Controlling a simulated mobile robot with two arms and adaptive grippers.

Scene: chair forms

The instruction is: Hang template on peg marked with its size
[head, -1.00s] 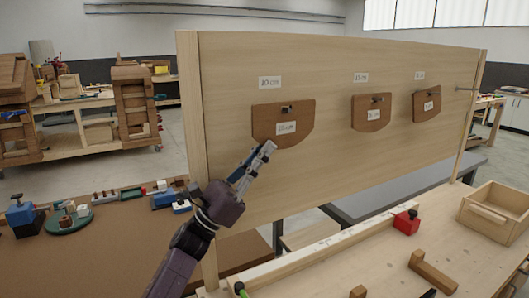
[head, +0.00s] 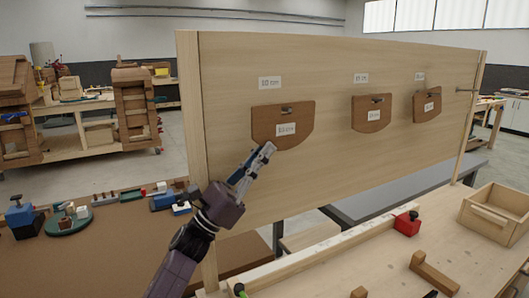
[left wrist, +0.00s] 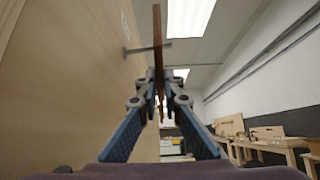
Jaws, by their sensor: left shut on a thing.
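A large brown wooden template (head: 268,125) with a white label is against the left part of the upright board, under a small board label (head: 270,83). A dark peg (head: 286,110) shows at its upper hole. My left gripper (head: 266,148) is shut on its lower edge. In the left wrist view the template (left wrist: 158,25) is edge-on between the fingertips (left wrist: 160,88), and a peg (left wrist: 135,49) reaches from the board to it and shows beyond it. Two smaller templates hang at the middle (head: 360,104) and right (head: 420,106). My right gripper is not in view.
A bare peg (head: 466,89) sticks out at the board's (head: 340,60) right end. Below are a bench with a wooden box (head: 494,211), a red block (head: 407,223) and wooden pieces (head: 433,271). Toy-like tools lie on a brown table at left.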

